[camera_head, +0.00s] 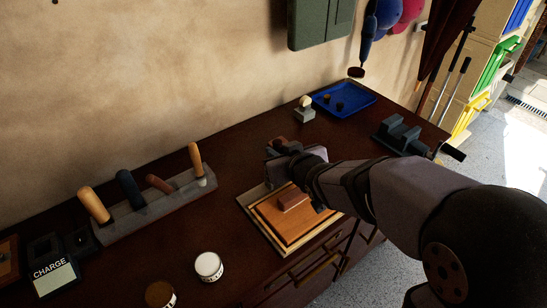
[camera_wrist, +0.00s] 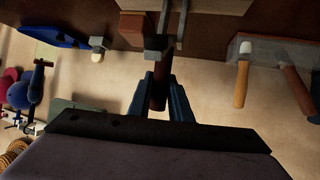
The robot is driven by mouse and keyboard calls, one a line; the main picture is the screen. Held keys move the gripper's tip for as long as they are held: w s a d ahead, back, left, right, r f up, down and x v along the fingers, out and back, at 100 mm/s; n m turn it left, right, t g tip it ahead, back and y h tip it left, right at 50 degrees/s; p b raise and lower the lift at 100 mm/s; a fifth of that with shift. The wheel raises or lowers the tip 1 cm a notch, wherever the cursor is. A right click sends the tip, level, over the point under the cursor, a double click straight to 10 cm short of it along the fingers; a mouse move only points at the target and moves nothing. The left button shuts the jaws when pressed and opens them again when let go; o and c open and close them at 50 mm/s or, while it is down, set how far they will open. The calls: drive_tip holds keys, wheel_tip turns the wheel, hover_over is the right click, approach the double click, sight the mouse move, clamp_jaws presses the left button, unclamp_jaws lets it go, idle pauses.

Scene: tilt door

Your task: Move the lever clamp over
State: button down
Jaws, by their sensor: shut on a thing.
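My gripper (camera_wrist: 163,85) is shut on the dark reddish-brown handle (camera_wrist: 158,98) of the lever clamp, with a blue-grey finger on each side. The clamp's grey jaw (camera_wrist: 155,47) sits just beyond the fingertips, and grey bars (camera_wrist: 184,20) run on from there in the wrist view. In the head view my gripper (camera_head: 284,158) is at the far edge of a wooden board (camera_head: 270,232), and a brown end (camera_head: 278,143) shows past it. My arm hides most of the clamp there. A small brown block (camera_head: 293,197) lies on the board.
A grey rack (camera_head: 150,215) with several wooden-handled tools stands along the wall at left. A blue tray (camera_head: 350,101) and a stamp-like tool (camera_head: 305,110) are at the back. A dark vise (camera_head: 398,135) sits at right. Two small jars (camera_head: 208,267) stand near the front edge.

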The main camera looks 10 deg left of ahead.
drive_tip(key=t+b, duration=0.1)
drive_tip(key=b, duration=0.2)
drive_tip(key=s+d+f+t+y+b, duration=0.1)
drive_tip(key=b, duration=0.2)
drive_tip(key=shift+s+d+f, duration=0.15)
drive_tip(key=shift+d+f, duration=0.1)
drive_tip(key=t+y+b, duration=0.1)
drive_tip(key=b, duration=0.2)
drive_tip(key=s+d+t+b, duration=0.1)
drive_tip(key=b, duration=0.2)
drive_tip(key=shift+f+m+y, duration=0.4)
drive_tip(key=b, duration=0.2)
drive_tip(key=t+b, duration=0.1)
drive_tip(key=b, duration=0.1)
drive_tip(key=shift+s+d+f+t+y+b, duration=0.1)
drive_tip(key=shift+s+d+t+y+b, duration=0.2)
drive_tip(key=shift+y+b, duration=0.1)
drive_tip(key=shift+m+b, duration=0.3)
drive_tip(key=shift+b, duration=0.25)
drive_tip(key=shift+s, duration=0.1)
drive_tip(key=c, duration=1.6)
unclamp_jaws()
wheel_tip(320, 180, up, 10)
drive_tip(key=p, duration=0.2)
drive_tip(key=shift+p, duration=0.4)
